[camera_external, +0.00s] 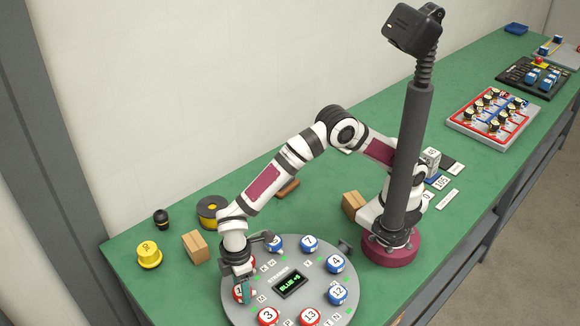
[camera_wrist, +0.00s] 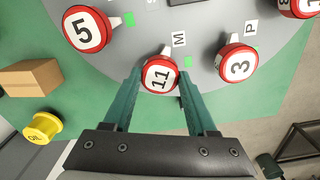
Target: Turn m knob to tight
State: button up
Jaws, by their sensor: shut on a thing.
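The m knob (camera_wrist: 160,74) is a red-rimmed round knob with a white face marked 11, beside the M label (camera_wrist: 179,39). Its white pointer (camera_wrist: 166,51) points up and slightly right in the wrist view, left of a small green mark (camera_wrist: 187,62). My gripper (camera_wrist: 161,77) has its two green fingers on either side of this knob, shut on it. In the external view my gripper (camera_external: 242,284) reaches down at the left edge of the round grey panel (camera_external: 335,308) and hides much of the knob.
Knobs marked 5 (camera_wrist: 87,29) and 3 (camera_wrist: 239,64) flank it closely. A display (camera_external: 290,284) sits mid-panel. A yellow oil cap (camera_external: 149,255), wooden block (camera_external: 196,247) and black-and-yellow roll (camera_external: 212,211) stand left and behind on the green table.

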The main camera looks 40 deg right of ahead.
jog(key=m, duration=0.6)
jog(key=shift+m, duration=0.3)
jog(key=m, duration=0.5)
jog(key=shift+m, duration=0.4)
jog(key=o, duration=1.4)
jog(key=shift+c, duration=0.2)
notch_tip(320, 180, up, 16)
